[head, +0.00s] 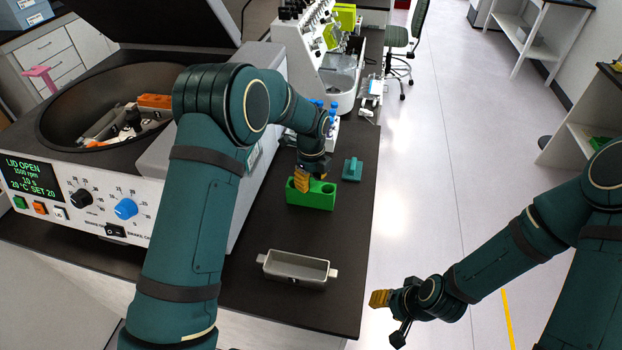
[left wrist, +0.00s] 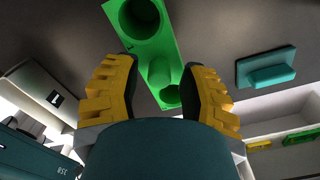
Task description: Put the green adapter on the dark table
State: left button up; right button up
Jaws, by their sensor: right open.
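The green adapter (head: 318,199) is a block with round holes and appears to rest on the dark table (head: 347,220), right of the centrifuge. My left gripper (head: 303,178) is just above it, pointing down. In the left wrist view my left gripper (left wrist: 158,92) has its yellow fingers apart, with the adapter's raised middle post (left wrist: 159,73) between them. Gaps show between the post and both fingers. The adapter (left wrist: 143,45) also shows large holes there. My right gripper (head: 380,298) is open and empty, off the table's right side over the floor.
A teal lidded piece (head: 352,169) lies right of the adapter. A grey metal bucket (head: 296,268) stands nearer the table's front. The centrifuge (head: 90,190) is open at left, with an orange insert (head: 155,101) inside. A white instrument (head: 305,45) stands behind. Bare table lies between adapter and bucket.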

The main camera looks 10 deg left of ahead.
pick_arm(q)
jog(key=shift+r, duration=0.15)
notch_tip(320, 180, up, 12)
dwell(0.6)
jog(key=shift+d, duration=0.15)
dwell(0.3)
